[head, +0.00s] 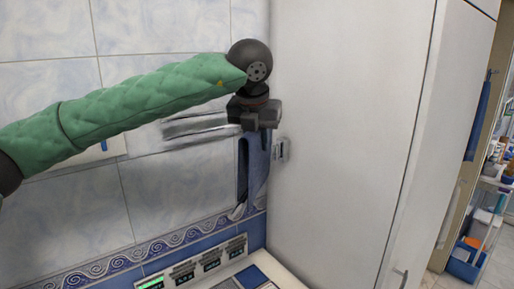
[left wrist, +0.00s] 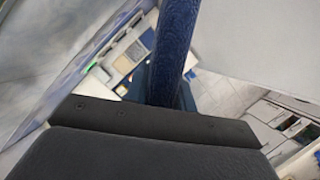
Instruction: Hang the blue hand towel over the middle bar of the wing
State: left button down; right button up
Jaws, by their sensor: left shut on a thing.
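The blue hand towel (head: 254,170) hangs down below my left gripper (head: 262,127) in the head view, close to the tall white cabinet side. My left gripper is shut on the towel. In the left wrist view the towel (left wrist: 177,45) shows as a narrow dark blue strip beyond the dark gripper body (left wrist: 150,140). The wing's grey metal bars (head: 195,124) stick out to the left behind my gripper and forearm. Their right ends are hidden by the gripper, so I cannot tell whether the towel touches a bar. My right gripper is not in view.
A small metal bracket (head: 282,150) sits on the white cabinet (head: 340,140) just right of the towel. A tiled wall (head: 165,190) stands behind. Below is a counter with a row of small panels (head: 197,268). Another blue cloth (head: 480,115) hangs far right.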

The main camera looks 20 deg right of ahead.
pick_arm(q)
jog(key=shift+a+r, duration=0.1)
jog(key=shift+r, duration=3.1)
